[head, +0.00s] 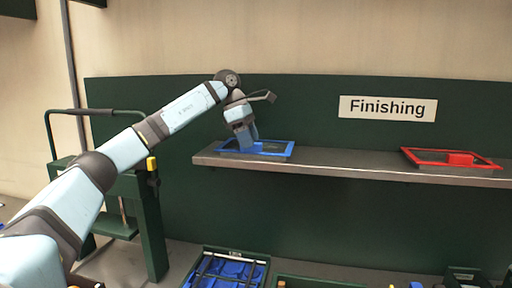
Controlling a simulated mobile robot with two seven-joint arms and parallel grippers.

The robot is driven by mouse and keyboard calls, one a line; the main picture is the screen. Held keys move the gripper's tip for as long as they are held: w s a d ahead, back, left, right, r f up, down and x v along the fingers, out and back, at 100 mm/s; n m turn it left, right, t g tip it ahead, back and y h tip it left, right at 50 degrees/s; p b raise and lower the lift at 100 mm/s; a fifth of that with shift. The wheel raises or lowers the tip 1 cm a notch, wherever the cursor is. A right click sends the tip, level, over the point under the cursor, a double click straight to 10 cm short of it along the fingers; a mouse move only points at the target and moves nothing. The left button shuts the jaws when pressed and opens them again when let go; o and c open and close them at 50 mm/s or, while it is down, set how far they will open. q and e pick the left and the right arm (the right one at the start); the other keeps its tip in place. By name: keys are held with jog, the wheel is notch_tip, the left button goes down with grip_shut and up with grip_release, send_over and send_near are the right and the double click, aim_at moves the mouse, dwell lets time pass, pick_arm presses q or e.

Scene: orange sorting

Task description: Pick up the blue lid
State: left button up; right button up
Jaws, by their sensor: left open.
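The blue lid (281,154) lies on the left end of the grey shelf in the head view. It looks like a flat rectangular blue frame. My left gripper (246,145) reaches in from the left and points down over the left part of the lid. It is open, with its fingertips at or just above the lid; I cannot tell whether they touch it. The gripper hides part of the lid's middle and back edge. My right gripper is not in view.
A red lid (484,164) lies on the right part of the shelf (350,168). The shelf between the lids is clear. A green wall with a "Finishing" sign (388,108) stands behind. A dark crate (263,272) with blue parts is below, and a green cart (153,225) is at left.

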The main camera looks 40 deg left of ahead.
pick_arm(q)
jog(key=shift+w+d+f, duration=0.1)
jog(key=shift+w+f, duration=0.05)
jog(key=shift+f, duration=0.4)
jog(key=shift+r, duration=0.1)
grip_shut()
